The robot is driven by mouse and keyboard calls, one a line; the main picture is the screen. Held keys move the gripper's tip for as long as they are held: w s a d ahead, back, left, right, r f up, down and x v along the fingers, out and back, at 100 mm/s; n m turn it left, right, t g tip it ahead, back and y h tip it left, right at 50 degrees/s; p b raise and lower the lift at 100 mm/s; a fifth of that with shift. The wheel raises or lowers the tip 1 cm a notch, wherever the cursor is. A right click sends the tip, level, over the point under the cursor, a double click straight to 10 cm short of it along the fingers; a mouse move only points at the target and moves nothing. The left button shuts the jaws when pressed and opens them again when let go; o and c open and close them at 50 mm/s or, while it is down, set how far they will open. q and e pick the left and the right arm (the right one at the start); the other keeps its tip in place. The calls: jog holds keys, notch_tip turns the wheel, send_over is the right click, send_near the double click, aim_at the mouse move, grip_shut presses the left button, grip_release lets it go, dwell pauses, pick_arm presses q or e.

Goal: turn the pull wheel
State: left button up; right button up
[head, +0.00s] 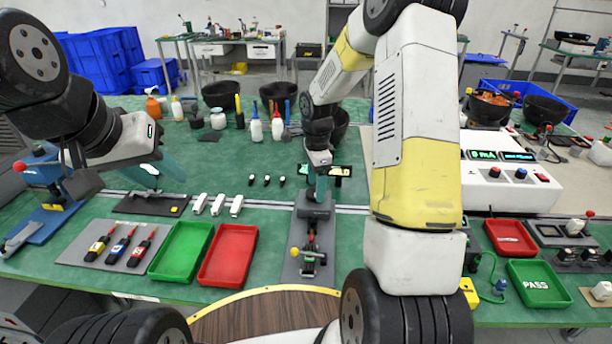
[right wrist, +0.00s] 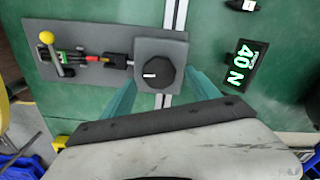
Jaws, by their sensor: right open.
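The pull wheel (right wrist: 158,73) is a black faceted knob with a white mark, on a grey block of the pull fixture (right wrist: 90,45). In the head view the fixture (head: 314,211) stands at the table's middle, and my gripper hides the wheel. My right gripper (right wrist: 161,82) is open, its teal fingers on either side of the wheel; I cannot tell whether they touch it. It also shows in the head view (head: 320,190), pointing down over the fixture. A yellow-ball lever (right wrist: 47,38) and a small clamped connector sit at the fixture's other end. My left gripper (head: 160,168) is open and empty above the table's left side.
A display (right wrist: 240,67) reading 40 N lies beside the fixture. A green tray (head: 181,250) and a red tray (head: 229,255) lie left of it. Several white pieces (head: 217,205) lie behind the trays. A white tester (head: 510,185) stands at right. Bottles line the back.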

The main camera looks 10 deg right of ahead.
jog(key=shift+f, duration=0.75)
jog(key=c, duration=1.4)
jog(key=shift+o, duration=0.2)
jog(key=shift+n, duration=0.3)
